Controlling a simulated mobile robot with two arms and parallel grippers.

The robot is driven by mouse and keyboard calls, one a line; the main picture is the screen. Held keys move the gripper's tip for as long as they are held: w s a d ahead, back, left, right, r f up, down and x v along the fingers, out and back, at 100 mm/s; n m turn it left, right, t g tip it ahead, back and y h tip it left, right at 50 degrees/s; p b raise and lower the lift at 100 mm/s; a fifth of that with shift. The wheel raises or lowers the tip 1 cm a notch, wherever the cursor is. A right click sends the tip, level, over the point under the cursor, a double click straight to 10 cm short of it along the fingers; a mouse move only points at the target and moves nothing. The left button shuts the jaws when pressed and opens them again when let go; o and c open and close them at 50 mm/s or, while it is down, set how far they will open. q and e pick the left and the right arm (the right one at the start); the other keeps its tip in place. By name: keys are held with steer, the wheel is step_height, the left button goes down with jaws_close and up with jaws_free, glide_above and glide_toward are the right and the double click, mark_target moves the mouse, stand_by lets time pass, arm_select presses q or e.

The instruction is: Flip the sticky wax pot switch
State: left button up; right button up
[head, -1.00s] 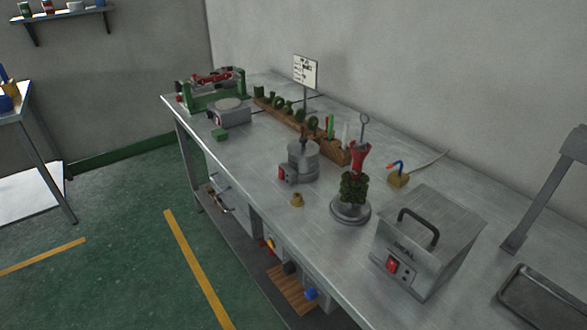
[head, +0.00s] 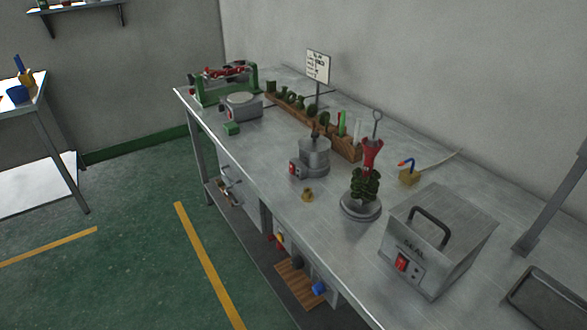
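A small grey metal pot (head: 315,156) stands near the middle of the steel bench. A control box with a red switch (head: 293,169) is on its front left side. This looks like the sticky wax pot. Whether the switch is on or off is too small to tell. Neither of my grippers shows in the head view.
The steel bench (head: 284,212) also bears a grey box with a handle (head: 440,240), a red and green wax tree on a round base (head: 361,205), a brass piece (head: 307,195), a wooden rack (head: 347,150) and a green-framed device (head: 227,85). Green floor (head: 130,230) lies open at left.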

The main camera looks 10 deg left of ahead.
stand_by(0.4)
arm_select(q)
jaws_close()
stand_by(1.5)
